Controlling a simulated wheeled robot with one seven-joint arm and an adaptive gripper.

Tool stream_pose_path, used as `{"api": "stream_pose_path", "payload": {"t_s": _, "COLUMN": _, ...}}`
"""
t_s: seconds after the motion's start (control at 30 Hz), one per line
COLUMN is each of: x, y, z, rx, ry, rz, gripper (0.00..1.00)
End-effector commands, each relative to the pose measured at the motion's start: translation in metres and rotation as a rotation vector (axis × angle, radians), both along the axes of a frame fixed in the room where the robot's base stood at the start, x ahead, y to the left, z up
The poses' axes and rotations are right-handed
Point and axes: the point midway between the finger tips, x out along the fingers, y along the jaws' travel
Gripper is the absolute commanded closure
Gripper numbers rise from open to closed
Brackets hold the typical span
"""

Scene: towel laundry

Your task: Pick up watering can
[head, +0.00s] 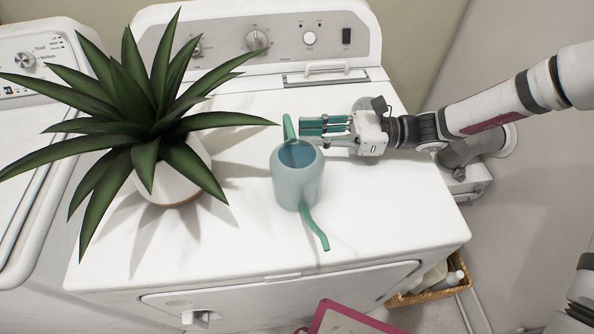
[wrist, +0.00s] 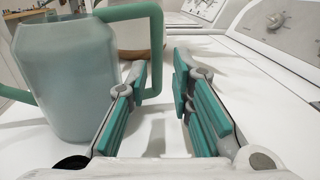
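The watering can (head: 297,178) is pale blue-green with a green handle and a green spout. It stands upright on the white machine's top, its spout (head: 315,230) towards the front edge and its handle (head: 289,129) towards the back. My gripper (head: 308,130) reaches in from the right, low behind the can's body, with its fingertips close to the handle. In the wrist view the can's body (wrist: 65,80) is at left. The handle (wrist: 156,45) shows by the left fingertip, at the left side of the gap. My gripper (wrist: 160,78) is open there; contact with the handle is unclear.
A spiky plant in a white pot (head: 175,172) stands left of the can, its leaves reaching close to the handle. The control panel (head: 262,38) rises behind. The white top (head: 390,215) is clear at right. A wicker basket (head: 430,285) is on the floor.

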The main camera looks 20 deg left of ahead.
Motion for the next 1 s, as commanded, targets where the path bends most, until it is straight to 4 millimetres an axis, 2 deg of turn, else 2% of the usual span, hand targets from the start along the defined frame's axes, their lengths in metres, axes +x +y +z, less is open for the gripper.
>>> {"api": "stream_pose_path", "payload": {"t_s": 0.17, "x": -0.008, "y": 0.011, "z": -0.001, "rx": 0.000, "ry": 0.001, "rz": 0.002, "gripper": 0.79}}
{"api": "stream_pose_path", "payload": {"t_s": 0.4, "x": -0.024, "y": 0.041, "z": -0.001, "rx": 0.000, "ry": 0.001, "rz": 0.003, "gripper": 0.79}}
{"api": "stream_pose_path", "payload": {"t_s": 0.67, "x": -0.025, "y": 0.045, "z": -0.002, "rx": -0.001, "ry": 0.000, "rz": 0.000, "gripper": 0.79}}
{"api": "stream_pose_path", "payload": {"t_s": 0.77, "x": -0.025, "y": 0.045, "z": -0.002, "rx": -0.001, "ry": 0.000, "rz": 0.000, "gripper": 0.99}}
{"api": "stream_pose_path", "payload": {"t_s": 1.0, "x": -0.025, "y": 0.045, "z": -0.001, "rx": 0.000, "ry": 0.001, "rz": 0.001, "gripper": 1.00}}
